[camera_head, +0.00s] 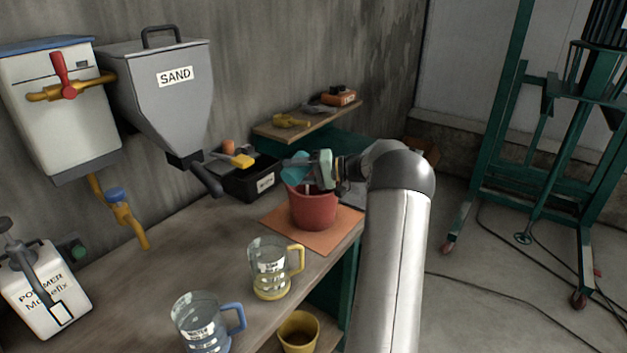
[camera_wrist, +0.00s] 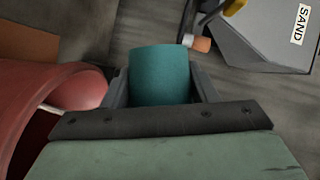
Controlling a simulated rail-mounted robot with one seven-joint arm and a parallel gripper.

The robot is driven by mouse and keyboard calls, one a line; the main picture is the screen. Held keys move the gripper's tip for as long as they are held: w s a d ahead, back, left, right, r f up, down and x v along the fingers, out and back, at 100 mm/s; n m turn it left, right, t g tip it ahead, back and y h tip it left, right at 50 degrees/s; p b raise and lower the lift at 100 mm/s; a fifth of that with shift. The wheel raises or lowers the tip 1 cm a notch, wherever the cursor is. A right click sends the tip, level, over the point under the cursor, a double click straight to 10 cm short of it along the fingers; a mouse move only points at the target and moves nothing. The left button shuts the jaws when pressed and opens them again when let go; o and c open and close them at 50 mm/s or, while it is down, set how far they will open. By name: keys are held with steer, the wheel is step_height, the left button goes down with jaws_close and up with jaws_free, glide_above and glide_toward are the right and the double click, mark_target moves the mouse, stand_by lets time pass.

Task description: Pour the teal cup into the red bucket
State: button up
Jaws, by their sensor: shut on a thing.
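The teal cup (camera_head: 294,168) is held by my gripper (camera_head: 309,167) above the red bucket (camera_head: 313,210) in the head view. The cup looks tilted, and its opening cannot be seen clearly. In the wrist view my gripper (camera_wrist: 160,95) has its two fingers on either side of the teal cup (camera_wrist: 160,75). The red bucket also shows at the left of the wrist view (camera_wrist: 62,88), with a pale stick inside it. The bucket stands upright on an orange mat (camera_head: 345,219). Whether anything is flowing from the cup cannot be told.
A black bin (camera_head: 240,185) with tools stands behind the bucket, to its left. A grey sand hopper (camera_head: 165,95) hangs on the wall. Two clear jugs, one with a yellow handle (camera_head: 270,268) and one with a blue handle (camera_head: 203,322), stand nearer on the bench.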

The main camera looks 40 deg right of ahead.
steer(key=shift+w+d+f+m+y+p, duration=0.15)
steer(key=shift+d+m+p, duration=0.2)
steer(key=shift+p, duration=0.65)
steer(key=shift+w+d+f+m+y+p, duration=0.15)
steer(key=shift+d+p, duration=0.25)
steer(key=shift+p, duration=0.6)
steer(key=shift+d+r+m+p, duration=0.15)
steer(key=shift+m+p, duration=0.25)
steer(key=shift+p, duration=0.7)
